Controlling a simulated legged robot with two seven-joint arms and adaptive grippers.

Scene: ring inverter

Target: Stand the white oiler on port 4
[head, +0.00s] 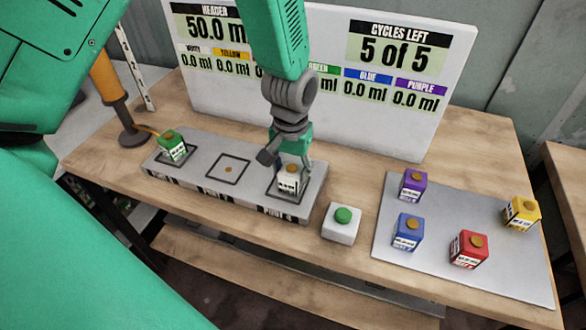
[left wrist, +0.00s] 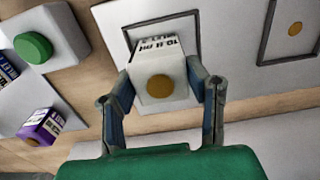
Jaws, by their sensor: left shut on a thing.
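The white oiler (head: 289,182) is a small white block with a label and a brown-orange cap. It is upright at the square outline on the right end of the grey port block (head: 200,178), whose front label there appears to read port 4. My left gripper (head: 289,164) reaches down from above and is shut on it. In the left wrist view, the white oiler (left wrist: 160,88) sits between the two fingers of my left gripper (left wrist: 163,72). Whether its base fully touches the block is hard to tell. My right gripper is not in view.
A green oiler (head: 172,146) stands on the block's left square; the middle square (head: 228,169) is empty. A white box with a green button (head: 342,223) stands right of the block. A grey mat (head: 395,250) holds purple, blue, red and yellow oilers. A display board (head: 395,110) stands behind.

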